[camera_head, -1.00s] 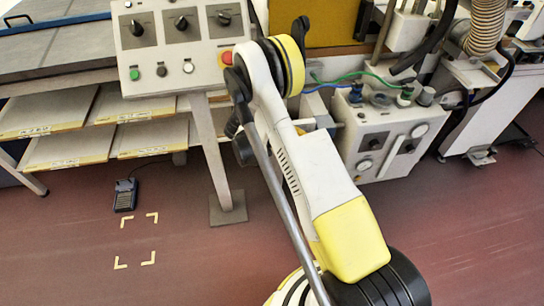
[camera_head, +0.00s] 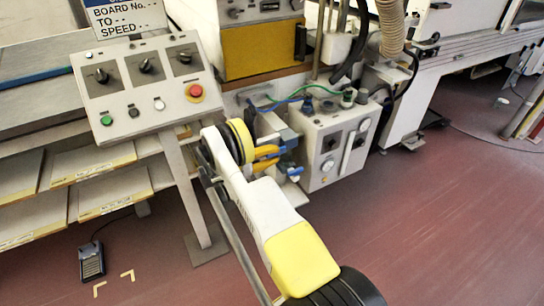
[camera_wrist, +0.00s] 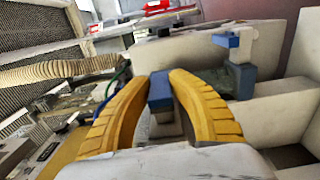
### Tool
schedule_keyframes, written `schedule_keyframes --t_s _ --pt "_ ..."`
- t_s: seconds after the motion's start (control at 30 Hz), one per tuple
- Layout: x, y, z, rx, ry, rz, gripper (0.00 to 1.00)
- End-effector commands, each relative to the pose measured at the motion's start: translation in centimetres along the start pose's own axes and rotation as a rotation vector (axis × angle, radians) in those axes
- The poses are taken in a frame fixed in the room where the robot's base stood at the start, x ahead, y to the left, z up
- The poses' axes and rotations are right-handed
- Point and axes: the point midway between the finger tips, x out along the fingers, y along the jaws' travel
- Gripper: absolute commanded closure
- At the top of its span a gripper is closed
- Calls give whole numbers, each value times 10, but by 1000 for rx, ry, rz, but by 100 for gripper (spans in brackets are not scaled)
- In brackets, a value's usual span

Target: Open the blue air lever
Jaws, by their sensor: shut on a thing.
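My gripper (camera_wrist: 162,95) has two yellow ribbed fingers, closed on a blue block-shaped lever (camera_wrist: 160,90) standing between them in the wrist view. A grey stem shows below the blue part. In the head view my gripper (camera_head: 266,158) reaches the left side of a pale box with gauges (camera_head: 325,165). Blue parts (camera_head: 288,137) show beside the fingers there; the lever's grip is mostly hidden by my fingers and arm. A second blue part (camera_wrist: 240,80) with a white and blue top stands right of the fingers in the wrist view.
A control panel (camera_head: 150,85) with knobs, buttons and a red stop button (camera_head: 194,92) stands left of my arm. Green and blue hoses run by the gauge box. A foot pedal (camera_head: 92,262) lies on the floor. Red floor is open at the right.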

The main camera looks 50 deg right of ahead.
Motion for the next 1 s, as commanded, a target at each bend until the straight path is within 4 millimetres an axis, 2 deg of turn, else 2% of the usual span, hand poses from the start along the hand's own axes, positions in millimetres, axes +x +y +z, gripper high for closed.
schedule_keyframes --t_s 0.3,0.33,0.4,0.77,1.0 --pt "1 2 -2 1 3 4 100" --pt "1 2 -2 1 4 4 73" --pt "1 2 -2 1 3 4 53" --pt "-4 1 -2 1 4 2 53" --pt "-43 1 -2 1 5 2 53"
